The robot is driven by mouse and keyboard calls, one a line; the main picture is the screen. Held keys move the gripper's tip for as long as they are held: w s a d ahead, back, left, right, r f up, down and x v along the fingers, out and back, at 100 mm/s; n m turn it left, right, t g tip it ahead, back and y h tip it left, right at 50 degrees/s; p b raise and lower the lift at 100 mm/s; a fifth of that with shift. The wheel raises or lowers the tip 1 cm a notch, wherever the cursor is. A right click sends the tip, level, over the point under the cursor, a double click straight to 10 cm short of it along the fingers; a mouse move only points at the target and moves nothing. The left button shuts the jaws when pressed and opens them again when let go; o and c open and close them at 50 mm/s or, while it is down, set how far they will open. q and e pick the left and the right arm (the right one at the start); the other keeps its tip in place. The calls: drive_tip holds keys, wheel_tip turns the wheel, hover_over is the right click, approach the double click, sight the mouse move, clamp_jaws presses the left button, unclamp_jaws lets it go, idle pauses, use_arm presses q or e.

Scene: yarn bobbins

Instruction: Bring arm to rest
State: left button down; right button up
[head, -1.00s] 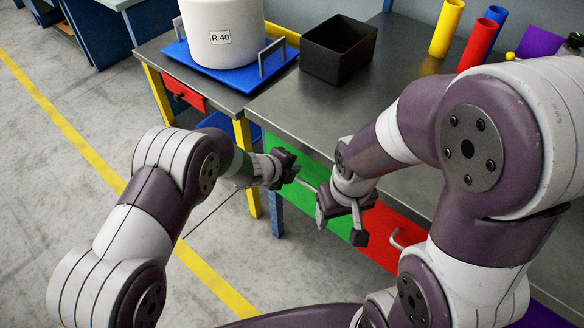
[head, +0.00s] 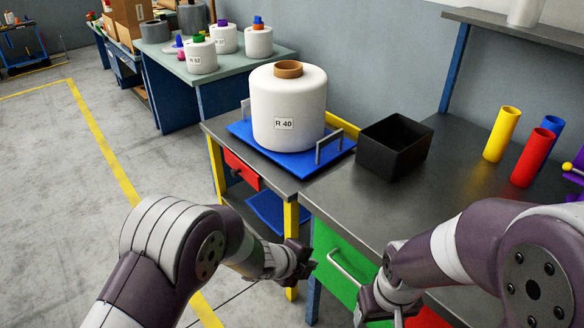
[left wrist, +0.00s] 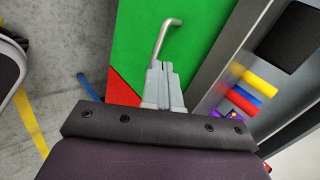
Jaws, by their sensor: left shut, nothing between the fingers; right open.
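My left gripper (head: 302,262) is in the lower middle of the head view, in front of the workbench. It is shut and empty. In the left wrist view its closed fingers (left wrist: 160,80) show against the green drawer front, and the drawer's metal handle appears just beyond them; I cannot tell whether they touch. My right gripper (head: 375,318) is at the bottom of the head view, low in front of the bench's drawers. It is partly cut off by the frame edge and holds nothing that I can see.
A white bobbin marked R 40 (head: 290,112) stands on a blue tray (head: 250,133). A black bin (head: 393,147) and coloured tubes (head: 502,134) stand on the metal bench (head: 440,190). The green drawer (head: 335,260) faces my arms. Open floor (head: 60,200) lies to the left.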

use_arm(q)
drive_tip(key=s+a+n+g+y, duration=0.1)
drive_tip(key=s+a+n+y, duration=0.25)
drive_tip(key=a+n, duration=0.45)
drive_tip(key=s+a+n+g+y, duration=0.1)
drive_tip(key=s+a+n+y, duration=0.2)
drive_tip(key=s+a+n, duration=0.35)
drive_tip(key=s+a+r+n+g, duration=0.3)
drive_tip(key=s+a+r+n, duration=0.3)
drive_tip(key=s+a+n, duration=0.5)
wheel_tip(320, 180, up, 16)
drive_tip(key=w+n+p, duration=0.1)
drive_tip(key=w+p, duration=0.1)
drive_tip(key=p, duration=1.2)
drive_tip(key=shift+w+f+t+p, duration=0.25)
drive_tip(key=shift+w+t+p, duration=0.1)
drive_tip(key=shift+w+t, duration=0.05)
